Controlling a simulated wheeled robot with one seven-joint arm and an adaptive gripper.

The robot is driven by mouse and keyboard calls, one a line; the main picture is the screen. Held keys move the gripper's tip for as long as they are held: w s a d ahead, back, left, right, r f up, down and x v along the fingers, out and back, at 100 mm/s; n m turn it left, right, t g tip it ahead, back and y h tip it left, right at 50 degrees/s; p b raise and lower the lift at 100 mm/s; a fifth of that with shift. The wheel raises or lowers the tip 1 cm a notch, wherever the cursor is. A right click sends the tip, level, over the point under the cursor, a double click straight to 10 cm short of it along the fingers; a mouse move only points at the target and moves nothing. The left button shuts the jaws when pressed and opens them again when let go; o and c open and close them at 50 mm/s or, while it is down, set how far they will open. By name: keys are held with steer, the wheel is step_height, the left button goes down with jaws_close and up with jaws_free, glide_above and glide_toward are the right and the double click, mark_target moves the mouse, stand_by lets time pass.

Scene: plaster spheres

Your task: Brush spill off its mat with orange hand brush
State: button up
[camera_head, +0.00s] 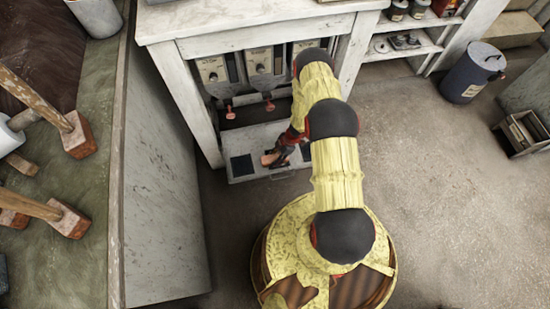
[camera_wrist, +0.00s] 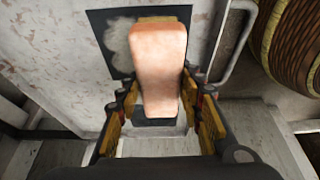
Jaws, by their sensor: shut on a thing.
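My gripper (camera_wrist: 160,95) is shut on the orange hand brush (camera_wrist: 158,60), which stands out between its fingers in the wrist view. Behind the brush is a dark square mat (camera_wrist: 97,20) on a pale, worn surface. A pale powdery spill (camera_wrist: 117,45) lies on the mat, left of the brush; the brush hides part of both. I cannot tell whether the brush touches the mat. In the head view, the brush (camera_head: 269,159) shows at my gripper (camera_head: 282,152), low in front of the cabinet. A dark mat (camera_head: 241,166) lies to its left; no spill is clear there.
The white cabinet (camera_head: 180,85) stands close behind and around my arm. The pale panel (camera_head: 262,136) bearing the mats has a metal handle (camera_wrist: 238,40) at its edge. A bench with mallets (camera_head: 65,125) is on the left. A blue bin (camera_head: 470,75) stands right; the floor between is clear.

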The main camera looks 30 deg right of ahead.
steer(key=shift+f, duration=0.35)
steer(key=shift+s+d, duration=0.15)
steer(key=shift+d, duration=0.4)
steer(key=shift+s+d, duration=0.15)
steer(key=shift+d, duration=0.35)
steer(key=shift+a, duration=0.15)
steer(key=shift+w+a, duration=0.3)
steer(key=shift+a, duration=0.7)
steer(key=shift+w+a, duration=0.3)
steer(key=shift+a, duration=0.65)
steer(key=shift+d, duration=0.1)
